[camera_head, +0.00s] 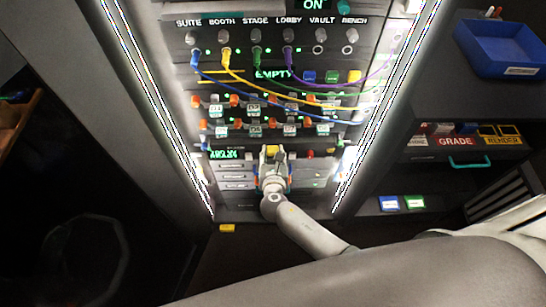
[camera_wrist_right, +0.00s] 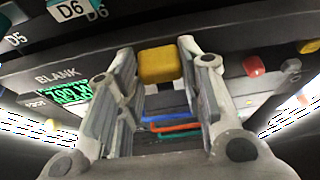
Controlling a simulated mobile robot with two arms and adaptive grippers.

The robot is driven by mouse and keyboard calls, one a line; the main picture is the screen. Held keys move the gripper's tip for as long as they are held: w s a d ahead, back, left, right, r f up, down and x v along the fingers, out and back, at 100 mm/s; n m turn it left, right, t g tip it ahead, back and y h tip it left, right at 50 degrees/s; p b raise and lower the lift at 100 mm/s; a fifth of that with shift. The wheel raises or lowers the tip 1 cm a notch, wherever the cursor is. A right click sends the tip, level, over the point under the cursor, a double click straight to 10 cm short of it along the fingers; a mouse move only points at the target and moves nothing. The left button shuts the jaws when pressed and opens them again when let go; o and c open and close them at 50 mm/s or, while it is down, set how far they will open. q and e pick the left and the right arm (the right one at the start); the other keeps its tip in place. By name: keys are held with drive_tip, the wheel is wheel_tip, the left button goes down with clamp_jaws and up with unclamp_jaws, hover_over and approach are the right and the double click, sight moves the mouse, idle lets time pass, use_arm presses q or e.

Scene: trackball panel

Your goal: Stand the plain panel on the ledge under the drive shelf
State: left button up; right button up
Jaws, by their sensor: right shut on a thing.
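My right gripper (camera_head: 272,160) reaches into the lower part of the lit rack. In the right wrist view, its fingers (camera_wrist_right: 160,80) are closed on a yellow block (camera_wrist_right: 160,65), which sits against a dark strip marked BLANK (camera_wrist_right: 62,77). The yellow block also shows in the head view (camera_head: 272,150). The strip could be the plain panel, but its edges are hidden by the fingers. The drive shelf, with orange-handled drives (camera_head: 236,125) and tags such as D6 (camera_wrist_right: 68,10), is just above. I cannot make out the ledge clearly. My left gripper is out of view.
Coloured cables (camera_head: 300,95) hang across the rack above. Bright light strips (camera_head: 160,115) border both sides. A red knob (camera_wrist_right: 254,66) is right of the gripper. A blue bin (camera_head: 500,48) and a GRADE box (camera_head: 456,142) are on shelves at right. A yellow tag (camera_head: 227,228) lies below.

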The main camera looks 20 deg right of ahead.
sight(273, 148)
drive_tip(key=shift+w+d, duration=0.25)
drive_tip(key=shift+w, duration=0.7)
drive_tip(key=shift+w+d, duration=0.25)
drive_tip(key=shift+w, duration=0.65)
drive_tip(key=o, duration=1.3)
drive_tip(key=shift+s, duration=0.15)
drive_tip(key=v, duration=1.2)
